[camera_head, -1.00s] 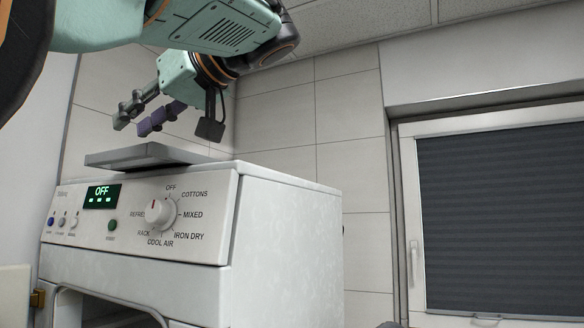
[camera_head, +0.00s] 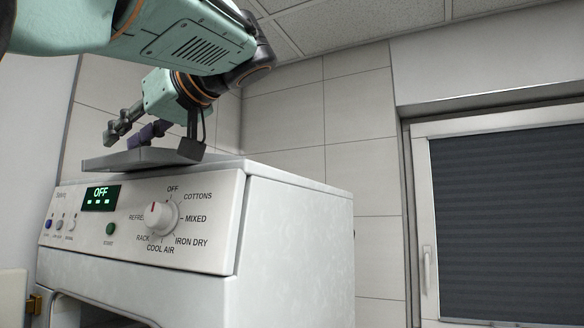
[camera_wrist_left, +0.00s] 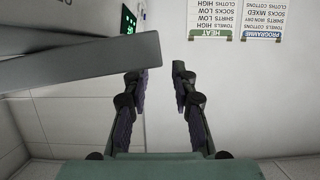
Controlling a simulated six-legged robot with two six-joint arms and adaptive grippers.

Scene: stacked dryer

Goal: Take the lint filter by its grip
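A flat grey slab (camera_head: 141,160) lies on top of the white dryer (camera_head: 290,235); I cannot tell for sure that it is the lint filter, and no separate grip shows clearly. In the left wrist view the grey slab (camera_wrist_left: 80,66) comes in from the left, its end close to the left fingertip. My left gripper (camera_head: 125,134) is just above the slab in the head view. In the left wrist view its two dark fingers (camera_wrist_left: 156,72) are apart with nothing between them. I cannot tell whether a finger touches the slab. My right gripper is not in view.
The dryer's front panel (camera_head: 140,222) has a dial, buttons and a display reading OFF. A tiled wall (camera_head: 290,115) stands behind, and a window with a dark blind (camera_head: 510,220) is at right. Label sheets (camera_wrist_left: 236,18) show in the wrist view.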

